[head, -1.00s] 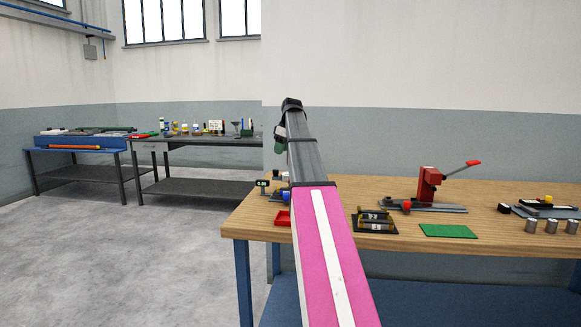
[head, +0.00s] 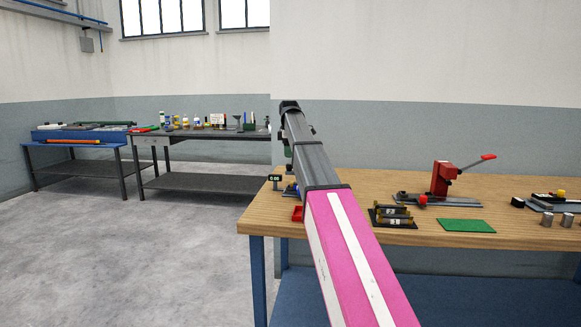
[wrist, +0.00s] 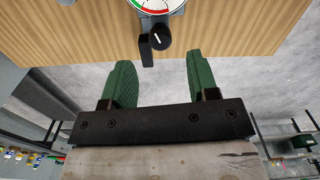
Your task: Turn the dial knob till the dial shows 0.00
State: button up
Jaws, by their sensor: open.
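The round dial (wrist: 156,5) shows at the top edge of the wrist view, partly cut off, with a white face and red and green bands. Its black knob (wrist: 160,37), with a white line, sits just below it next to a dark bracket (wrist: 146,50). My gripper (wrist: 159,60) is open, its two green fingers apart and empty, with the knob ahead of the gap and not between them. In the head view a small dark readout (head: 275,178) stands at the bench's left end; its digits are too small to read surely. My arm hides much around it.
Open floor (head: 170,250) lies left of the bench.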

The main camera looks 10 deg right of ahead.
aim_at(289, 165)
jog(key=shift+a+f, duration=0.1)
jog(key=shift+f, duration=3.05)
